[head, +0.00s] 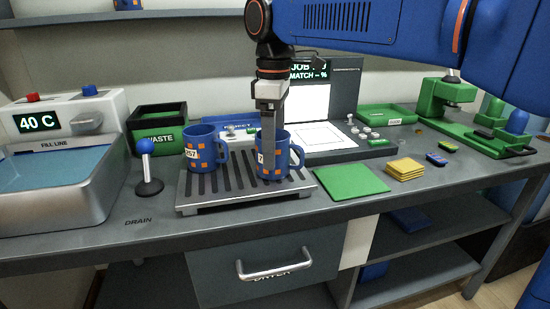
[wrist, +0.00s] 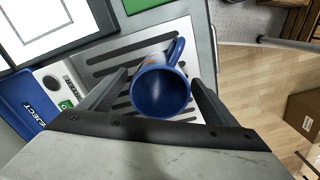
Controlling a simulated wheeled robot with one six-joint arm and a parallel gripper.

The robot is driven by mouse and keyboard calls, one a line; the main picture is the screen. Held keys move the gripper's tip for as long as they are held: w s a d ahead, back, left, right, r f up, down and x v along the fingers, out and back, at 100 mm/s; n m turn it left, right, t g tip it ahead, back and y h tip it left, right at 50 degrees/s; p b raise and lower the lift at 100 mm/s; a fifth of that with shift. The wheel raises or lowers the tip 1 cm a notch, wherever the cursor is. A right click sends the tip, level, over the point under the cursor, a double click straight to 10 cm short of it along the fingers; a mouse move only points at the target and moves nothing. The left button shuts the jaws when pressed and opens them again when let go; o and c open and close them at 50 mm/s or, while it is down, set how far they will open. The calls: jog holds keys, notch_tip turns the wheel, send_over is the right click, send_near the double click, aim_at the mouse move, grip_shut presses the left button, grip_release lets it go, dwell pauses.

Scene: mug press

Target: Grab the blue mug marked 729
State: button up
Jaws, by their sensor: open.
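A blue mug (head: 286,163) with orange squares stands upright on the right part of the slatted drain rack (head: 190,201). Only a "7" of its number shows beside my gripper, so the rest is hidden. My gripper (head: 269,150) points down at this mug and partly covers it in the head view. In the wrist view, the mug (wrist: 162,93) lies between the two open fingers of the gripper (wrist: 160,88), its mouth facing the camera and its handle toward the upper right. A second blue mug (head: 201,150) stands to the left on the rack; its number seems to end in 57.
A red-and-blue-knobbed water bath (head: 65,150) and a blue-topped lever (head: 147,170) are at the left. A green WASTE bin (head: 160,128) and a screen panel stand behind. A green mat (head: 350,181) and yellow pads (head: 405,169) lie right of the rack.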

jog(key=shift+f, duration=0.35)
jog(key=shift+c, duration=0.3)
jog(key=c, duration=1.3)
jog(key=shift+r, duration=0.15)
